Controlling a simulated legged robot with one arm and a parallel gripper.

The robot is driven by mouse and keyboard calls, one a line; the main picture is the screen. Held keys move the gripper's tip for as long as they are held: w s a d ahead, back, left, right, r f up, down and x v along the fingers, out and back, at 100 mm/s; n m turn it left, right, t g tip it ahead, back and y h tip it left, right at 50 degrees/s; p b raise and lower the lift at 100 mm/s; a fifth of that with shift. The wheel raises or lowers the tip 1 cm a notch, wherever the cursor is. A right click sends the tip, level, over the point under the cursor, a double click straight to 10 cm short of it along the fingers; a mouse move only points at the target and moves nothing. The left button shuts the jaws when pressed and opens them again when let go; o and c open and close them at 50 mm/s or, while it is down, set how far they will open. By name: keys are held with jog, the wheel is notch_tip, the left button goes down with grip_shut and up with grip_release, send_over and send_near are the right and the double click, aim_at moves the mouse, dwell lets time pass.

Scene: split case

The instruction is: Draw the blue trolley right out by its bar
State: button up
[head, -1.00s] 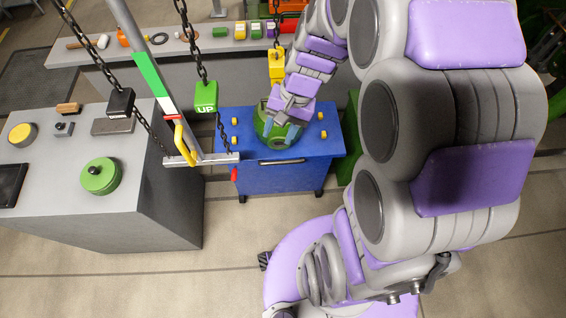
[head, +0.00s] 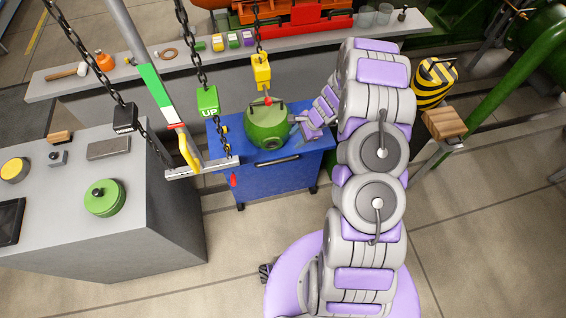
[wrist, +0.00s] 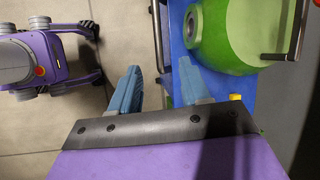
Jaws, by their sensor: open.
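The blue trolley (head: 240,180) stands on the floor beside the grey console. Its dark bar (head: 278,161) runs along its front face. A round green casing (head: 266,133) with a dark handle rests on its top. My gripper (head: 303,122) is at the casing's right side, above the trolley's right end. In the wrist view my gripper (wrist: 158,78) is open, with two blue fingers spread. The bar (wrist: 158,35) points towards the gap between them; I cannot tell how far below it lies. The trolley's blue top (wrist: 178,60) and the casing (wrist: 240,30) show at right.
The grey console (head: 165,200) with a green knob (head: 104,198) stands left. Chains with a green UP block (head: 208,101) and a yellow block (head: 261,72) hang near the trolley. A grey bench (head: 120,75) is behind.

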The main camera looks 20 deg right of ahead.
aim_at(280, 160)
jog(key=shift+m, duration=0.6)
jog(key=x, duration=0.6)
jog(key=d+b+x, duration=0.1)
jog(key=x, duration=0.6)
jog(key=d+f+b+x, duration=0.1)
jog(key=x, duration=0.5)
jog(key=shift+s+a+f, duration=0.1)
jog(key=shift+s+f, duration=0.05)
jog(key=shift+s, duration=0.15)
jog(key=shift+c, duration=0.2)
grip_shut()
